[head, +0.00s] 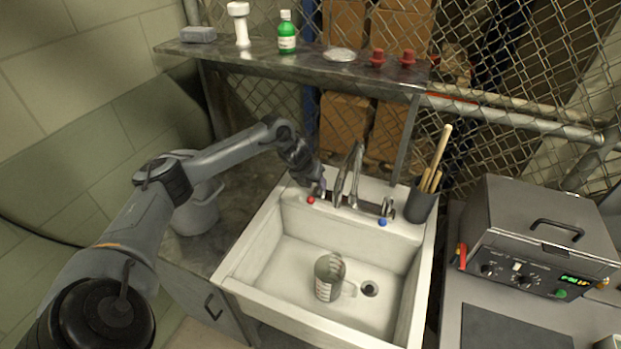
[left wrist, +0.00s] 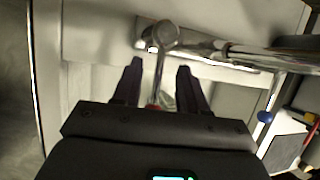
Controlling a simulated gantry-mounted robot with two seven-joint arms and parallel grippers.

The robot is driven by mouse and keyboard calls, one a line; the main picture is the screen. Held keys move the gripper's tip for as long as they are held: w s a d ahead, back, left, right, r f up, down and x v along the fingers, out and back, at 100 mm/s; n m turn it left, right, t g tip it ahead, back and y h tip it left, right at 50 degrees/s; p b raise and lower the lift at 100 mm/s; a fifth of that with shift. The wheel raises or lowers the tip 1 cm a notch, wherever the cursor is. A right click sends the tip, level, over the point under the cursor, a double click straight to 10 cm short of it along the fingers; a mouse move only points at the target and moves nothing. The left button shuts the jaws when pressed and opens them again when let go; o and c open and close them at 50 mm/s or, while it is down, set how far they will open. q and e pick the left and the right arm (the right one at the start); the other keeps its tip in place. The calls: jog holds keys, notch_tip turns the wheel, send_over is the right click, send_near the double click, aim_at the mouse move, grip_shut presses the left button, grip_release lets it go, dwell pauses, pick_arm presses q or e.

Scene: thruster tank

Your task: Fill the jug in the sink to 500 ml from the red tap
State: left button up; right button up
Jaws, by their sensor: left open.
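The measuring jug (head: 328,278) stands upright in the white sink (head: 270,243), left of the drain and below the faucet (head: 347,180). It has red markings; I cannot make out a water level. The red tap has a red dot (head: 311,200) at the sink's back left, and its metal handle (left wrist: 163,45) shows in the left wrist view. My left gripper (head: 318,186) is at the red tap. In the left wrist view its open fingers (left wrist: 157,85) stand on either side of the handle. The blue-marked tap (head: 385,212) is to the right. My right gripper is not in view.
A dark holder (head: 421,204) with wooden sticks stands at the sink's back right corner. A metal pot (head: 196,210) is left of the sink, under my left arm. A shelf (head: 360,67) with bottles runs above. A grey heated unit (head: 540,236) is at the right.

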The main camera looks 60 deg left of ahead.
pick_arm(q)
jog(key=shift+x, duration=1.15)
grip_shut()
